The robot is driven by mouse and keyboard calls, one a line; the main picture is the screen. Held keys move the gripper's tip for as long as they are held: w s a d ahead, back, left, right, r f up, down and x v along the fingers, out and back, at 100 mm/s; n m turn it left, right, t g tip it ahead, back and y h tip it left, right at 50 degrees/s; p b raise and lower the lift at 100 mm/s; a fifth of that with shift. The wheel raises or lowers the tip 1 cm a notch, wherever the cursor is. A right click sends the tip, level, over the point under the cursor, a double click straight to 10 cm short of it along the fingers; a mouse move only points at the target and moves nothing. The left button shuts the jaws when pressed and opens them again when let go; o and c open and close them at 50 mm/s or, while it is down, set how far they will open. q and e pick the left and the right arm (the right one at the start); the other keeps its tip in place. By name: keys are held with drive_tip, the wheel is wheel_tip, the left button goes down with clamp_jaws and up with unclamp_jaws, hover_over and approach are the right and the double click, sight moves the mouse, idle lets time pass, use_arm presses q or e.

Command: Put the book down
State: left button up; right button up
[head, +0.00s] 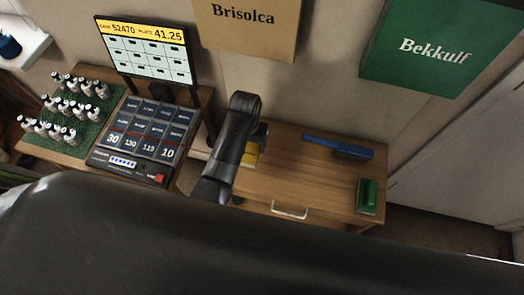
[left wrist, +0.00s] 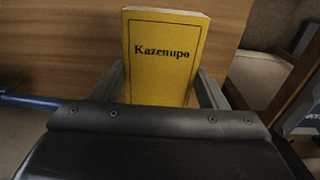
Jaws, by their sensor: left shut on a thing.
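A yellow book titled "Kazenupo" (left wrist: 164,62) shows in the left wrist view between the two fingers of my left gripper (left wrist: 161,84). The gripper is shut on it, and the fingers hide its lower side edges. In the head view the left gripper (head: 260,136) is over the left part of a wooden desk (head: 300,177). Only a small yellow part of the book (head: 250,156) shows there beside the arm. I cannot tell whether the book touches the desk. My right gripper is not in view.
A blue object (head: 338,146) lies along the desk's back edge, and a green block (head: 367,196) is at its right. The desk's middle is clear. At left stand a keypad machine with a screen (head: 148,53) and several small bottles on a green mat (head: 85,132).

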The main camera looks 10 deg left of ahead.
sight(249, 145)
use_arm(q)
wheel_tip(249, 145, down, 4)
drive_tip(key=shift+w+f, duration=0.1)
drive_tip(key=shift+f, duration=0.25)
wheel_tip(249, 145, down, 3)
drive_tip(key=shift+f+b, duration=0.1)
drive_tip(key=shift+b, duration=0.2)
drive_tip(key=shift+f, duration=0.3)
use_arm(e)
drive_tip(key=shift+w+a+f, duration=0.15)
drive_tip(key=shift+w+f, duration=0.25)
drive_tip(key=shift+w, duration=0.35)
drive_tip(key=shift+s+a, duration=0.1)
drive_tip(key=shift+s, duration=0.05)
use_arm(q)
drive_tip(key=o, duration=1.1)
drive_tip(key=shift+f, duration=0.1)
